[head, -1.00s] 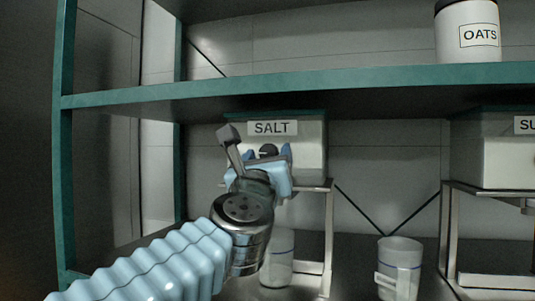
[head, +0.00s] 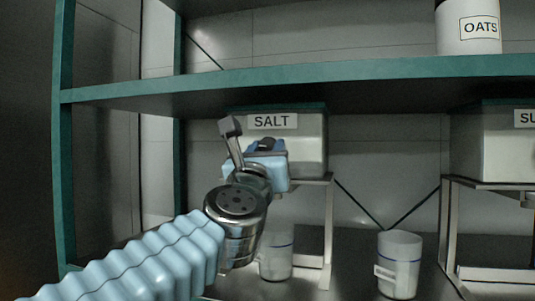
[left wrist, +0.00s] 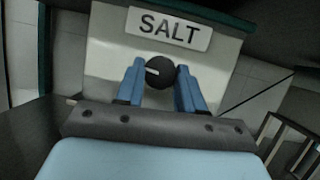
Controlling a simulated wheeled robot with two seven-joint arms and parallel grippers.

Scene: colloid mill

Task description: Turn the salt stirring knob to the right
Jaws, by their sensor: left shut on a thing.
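The salt dispenser (head: 310,145) is a pale box with a SALT label (head: 272,121); it stands under the teal shelf. Its stirring knob (left wrist: 162,72) is round and black on the front face below the label. A white mark on the knob points to the left in the left wrist view. My left gripper (left wrist: 160,69) has its blue fingers on both sides of the knob and is shut on it. In the head view the left gripper (head: 267,158) hides most of the dispenser's lower front. My right gripper is in neither view.
A clear measuring cup (head: 276,255) stands below the salt dispenser, partly behind my arm. Another cup (head: 399,262) stands to the right. A second dispenser (head: 490,150) is at the right edge. The teal shelf (head: 350,70) runs close above, bearing an OATS jar (head: 467,28).

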